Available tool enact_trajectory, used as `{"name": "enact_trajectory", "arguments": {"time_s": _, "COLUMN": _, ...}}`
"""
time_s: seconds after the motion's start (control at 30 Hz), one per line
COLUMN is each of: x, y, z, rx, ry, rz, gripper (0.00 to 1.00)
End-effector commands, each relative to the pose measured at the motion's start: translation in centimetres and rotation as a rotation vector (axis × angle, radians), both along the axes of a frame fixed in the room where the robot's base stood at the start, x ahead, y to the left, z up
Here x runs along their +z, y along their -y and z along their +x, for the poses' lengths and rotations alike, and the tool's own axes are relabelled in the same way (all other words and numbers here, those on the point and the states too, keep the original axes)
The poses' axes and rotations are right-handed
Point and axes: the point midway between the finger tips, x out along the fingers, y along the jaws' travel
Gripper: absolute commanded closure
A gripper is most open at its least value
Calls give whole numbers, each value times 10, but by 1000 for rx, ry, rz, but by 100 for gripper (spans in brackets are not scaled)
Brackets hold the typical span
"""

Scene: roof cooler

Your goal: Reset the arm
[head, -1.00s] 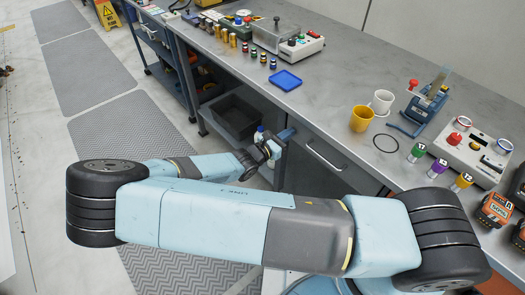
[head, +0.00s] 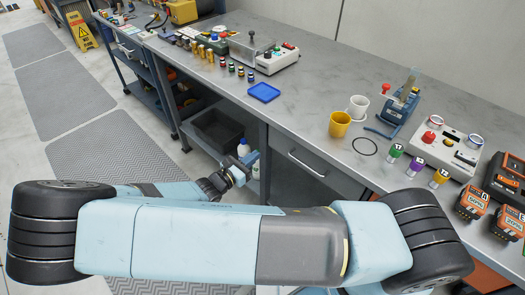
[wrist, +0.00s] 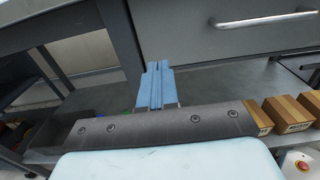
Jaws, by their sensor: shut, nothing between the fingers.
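My arm stretches across the lower part of the head view, bent back on itself. My gripper (head: 250,160) is low in front of the workbench (head: 305,115), below the top's front edge and beside the drawer (head: 308,168). In the wrist view my gripper's blue fingers (wrist: 158,68) are together, with nothing between them. They point towards the space under the bench, left of the drawer front (wrist: 220,35). My gripper appears apart from the bench.
A blue tray (head: 263,92), yellow mug (head: 340,124), white mug (head: 358,105) and control box (head: 440,147) stand on the bench. A dark bin (head: 217,130) and a white bottle (head: 243,147) are under it. Cardboard boxes (wrist: 290,112) sit right in the wrist view. Floor mats lie left.

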Motion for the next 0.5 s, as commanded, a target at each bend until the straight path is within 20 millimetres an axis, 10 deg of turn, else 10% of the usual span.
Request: {"name": "enact_trajectory", "arguments": {"time_s": 0.5, "x": 0, "y": -36, "z": -39, "rx": 0, "ry": 1, "rz": 1, "gripper": 100}}
